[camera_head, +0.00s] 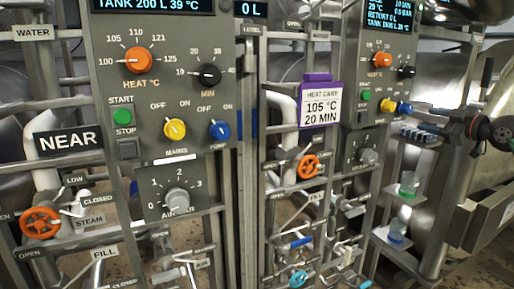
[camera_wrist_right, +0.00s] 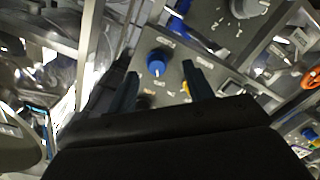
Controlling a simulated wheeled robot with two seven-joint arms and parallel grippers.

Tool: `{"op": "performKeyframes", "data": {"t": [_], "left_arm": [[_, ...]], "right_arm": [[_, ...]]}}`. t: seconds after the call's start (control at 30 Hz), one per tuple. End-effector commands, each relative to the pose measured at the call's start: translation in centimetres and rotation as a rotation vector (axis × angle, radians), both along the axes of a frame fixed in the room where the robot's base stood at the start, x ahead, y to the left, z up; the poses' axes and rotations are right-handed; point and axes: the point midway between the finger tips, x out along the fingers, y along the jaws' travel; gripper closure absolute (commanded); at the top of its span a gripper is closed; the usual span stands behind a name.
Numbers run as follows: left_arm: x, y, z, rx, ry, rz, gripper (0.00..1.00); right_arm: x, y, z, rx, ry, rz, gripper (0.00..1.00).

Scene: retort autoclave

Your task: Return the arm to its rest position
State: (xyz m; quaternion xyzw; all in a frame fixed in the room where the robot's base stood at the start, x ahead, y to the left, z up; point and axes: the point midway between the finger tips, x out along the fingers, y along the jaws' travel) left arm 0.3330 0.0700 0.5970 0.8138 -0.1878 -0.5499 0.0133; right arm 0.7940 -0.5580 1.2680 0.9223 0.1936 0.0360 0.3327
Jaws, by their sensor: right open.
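My right arm comes in from the right edge in the head view. Its gripper (camera_head: 424,120) is in front of the far control panel, just right of the panel's blue knob (camera_head: 404,108) and yellow knob (camera_head: 388,104). In the right wrist view the two fingers of the gripper (camera_wrist_right: 160,84) are spread apart with nothing held. A blue knob (camera_wrist_right: 157,64) shows between and beyond the fingertips, apparently clear of them. My left gripper is in neither view.
A near panel (camera_head: 110,75) with dials and an orange valve wheel (camera_head: 41,222) stands at left. A purple-topped heat card (camera_head: 320,104) hangs mid-frame. A rack with green-capped (camera_head: 408,184) and blue (camera_head: 397,230) containers stands below the arm. Pipes and posts crowd the space.

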Motion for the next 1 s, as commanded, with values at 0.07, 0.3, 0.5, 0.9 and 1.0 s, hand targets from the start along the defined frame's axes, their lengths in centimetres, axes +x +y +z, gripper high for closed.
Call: {"op": "performKeyframes", "data": {"t": [0.07, 0.3, 0.5, 0.9, 1.0], "left_arm": [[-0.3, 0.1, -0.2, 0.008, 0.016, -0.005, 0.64], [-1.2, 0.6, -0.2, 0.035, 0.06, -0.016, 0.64], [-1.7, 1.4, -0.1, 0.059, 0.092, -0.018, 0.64], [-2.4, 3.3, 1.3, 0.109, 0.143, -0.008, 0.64], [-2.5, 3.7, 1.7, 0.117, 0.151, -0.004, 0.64]], "right_arm": [[0.0, -0.4, -1.3, 0.003, 0.073, -0.023, 0.48], [-0.9, -0.8, -4.7, -0.078, 0.254, -0.148, 0.48], [-2.1, -0.3, -7.1, -0.163, 0.347, -0.291, 0.48], [-4.2, 7.0, -18.6, -0.196, 0.479, -0.516, 0.48], [-5.3, 9.4, -22.2, -0.186, 0.511, -0.55, 0.48]]}}
